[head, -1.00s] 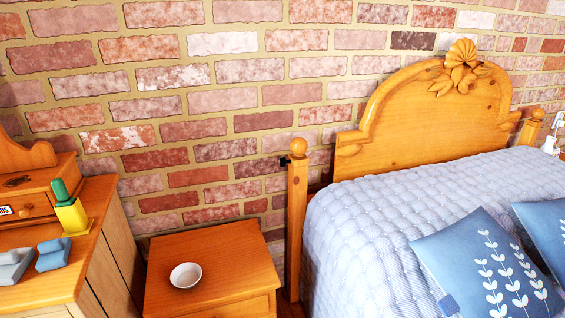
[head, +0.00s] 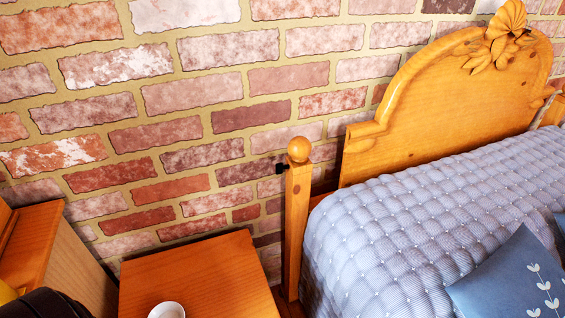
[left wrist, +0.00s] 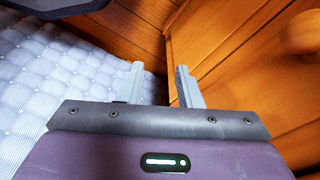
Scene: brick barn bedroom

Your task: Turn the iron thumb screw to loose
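A small dark fitting (head: 281,168) sticks out from the left side of the bed's near post, just below its round knob, in the head view. It may be the iron thumb screw; it is too small to tell its shape or setting. My left gripper (left wrist: 160,72) shows in the left wrist view with its two grey fingers apart and nothing between them. It is beside the quilted bed, facing wooden panels. The dark fitting does not show in that view. My right gripper is in neither view.
The bed post (head: 292,235) stands between the nightstand (head: 205,275) and the quilt (head: 400,215). A white bowl (head: 167,310) sits on the nightstand. A wooden cabinet (head: 30,245) is at the left. The brick wall (head: 190,95) closes off the back.

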